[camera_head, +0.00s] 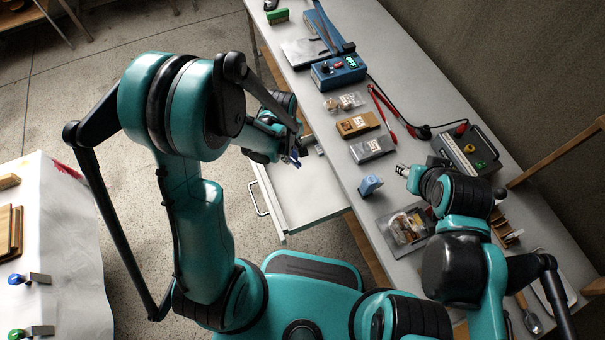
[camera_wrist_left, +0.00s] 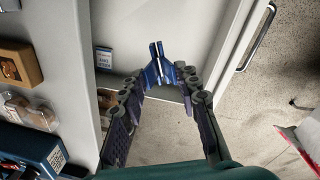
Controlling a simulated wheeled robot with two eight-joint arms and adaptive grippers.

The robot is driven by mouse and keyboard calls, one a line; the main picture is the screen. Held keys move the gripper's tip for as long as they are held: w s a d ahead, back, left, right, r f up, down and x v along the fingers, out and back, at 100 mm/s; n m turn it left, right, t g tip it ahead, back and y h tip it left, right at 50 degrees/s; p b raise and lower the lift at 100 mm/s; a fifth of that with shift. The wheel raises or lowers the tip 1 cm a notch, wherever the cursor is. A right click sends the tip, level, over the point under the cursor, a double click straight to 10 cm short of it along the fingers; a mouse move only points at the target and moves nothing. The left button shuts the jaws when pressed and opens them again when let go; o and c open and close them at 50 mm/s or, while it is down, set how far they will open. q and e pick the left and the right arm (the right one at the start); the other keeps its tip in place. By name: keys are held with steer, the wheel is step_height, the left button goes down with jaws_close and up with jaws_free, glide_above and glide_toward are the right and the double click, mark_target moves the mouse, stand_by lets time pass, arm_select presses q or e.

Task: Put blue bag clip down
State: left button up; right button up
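My left gripper (camera_head: 291,158) is over the pulled-out drawer (camera_head: 312,217) of the long table. In the left wrist view, the left gripper (camera_wrist_left: 160,82) is shut on a dark blue bag clip (camera_wrist_left: 157,66), held between its fingertips. The clip's two prongs point away from the gripper, above the white drawer floor (camera_wrist_left: 165,30). The clip also shows small and partly hidden in the head view (camera_head: 295,163). My right gripper (camera_head: 402,170) is over the table at the right; its fingers are too small to tell whether they are open.
A small labelled packet (camera_wrist_left: 104,57) lies in the drawer by its table-side wall. Most of the drawer floor is clear.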

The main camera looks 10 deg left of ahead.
mark_target(293, 164)
arm_select(q)
steer(key=f, duration=0.2)
steer(key=f+b, duration=0.1)
steer(key=f, duration=0.1)
steer(key=shift+w, duration=0.25)
steer(key=shift+s+f, duration=0.1)
steer(key=shift+f, duration=0.4)
step_height(293, 164, down, 3)
steer(key=shift+f+b, duration=0.15)
steer(key=shift+b, duration=0.8)
steer(key=shift+f+b, duration=0.55)
steer(key=shift+b, duration=0.1)
steer(key=o, duration=0.5)
steer(key=shift+o, duration=0.2)
steer(key=shift+r, duration=0.15)
